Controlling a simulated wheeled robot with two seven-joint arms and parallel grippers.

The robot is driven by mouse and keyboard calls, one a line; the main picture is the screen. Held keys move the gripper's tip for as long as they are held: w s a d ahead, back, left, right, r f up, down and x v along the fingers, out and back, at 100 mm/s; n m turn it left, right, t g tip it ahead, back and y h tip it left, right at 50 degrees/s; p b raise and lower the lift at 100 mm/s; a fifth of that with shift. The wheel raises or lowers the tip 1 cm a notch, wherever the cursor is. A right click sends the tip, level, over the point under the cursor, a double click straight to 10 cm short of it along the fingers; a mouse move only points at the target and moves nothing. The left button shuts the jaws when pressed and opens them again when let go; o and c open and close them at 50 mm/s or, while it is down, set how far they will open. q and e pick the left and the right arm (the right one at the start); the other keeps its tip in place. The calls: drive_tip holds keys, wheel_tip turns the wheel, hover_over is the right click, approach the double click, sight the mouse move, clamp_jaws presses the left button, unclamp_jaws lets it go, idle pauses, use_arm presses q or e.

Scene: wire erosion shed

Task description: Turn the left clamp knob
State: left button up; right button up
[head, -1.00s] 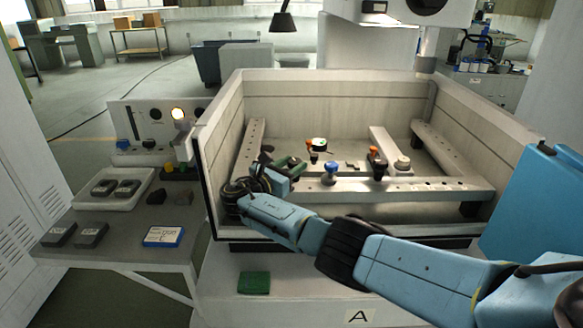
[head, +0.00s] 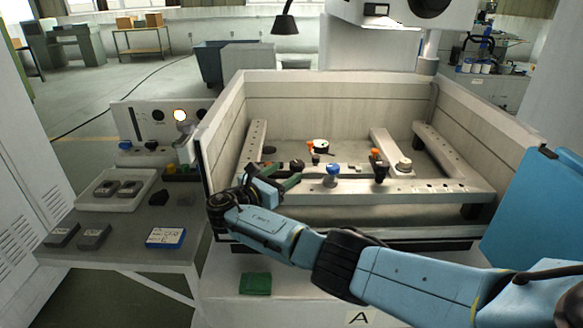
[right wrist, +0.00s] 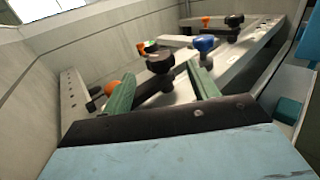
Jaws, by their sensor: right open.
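A black star-shaped knob (head: 297,165) stands on the left part of the fixture's front rail; in the right wrist view this knob (right wrist: 160,63) appears between and just beyond my fingertips. My right gripper (head: 276,173) is open, with green fingers spread and nothing between them. In the wrist view the right gripper (right wrist: 165,72) points toward the knob, apparently without touching it. A blue knob (head: 332,169) stands right of the black one and also shows in the wrist view (right wrist: 205,43). My left gripper is not in view.
The fixture sits inside a high-walled tank (head: 330,95); my right arm crosses its front wall. A side table left holds a white tray (head: 85,199) and a blue-edged box (head: 166,238).

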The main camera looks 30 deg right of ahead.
drive_tip(key=v, duration=0.8)
drive_tip(key=shift+s+a, duration=0.2)
drive_tip(key=shift+a, duration=0.15)
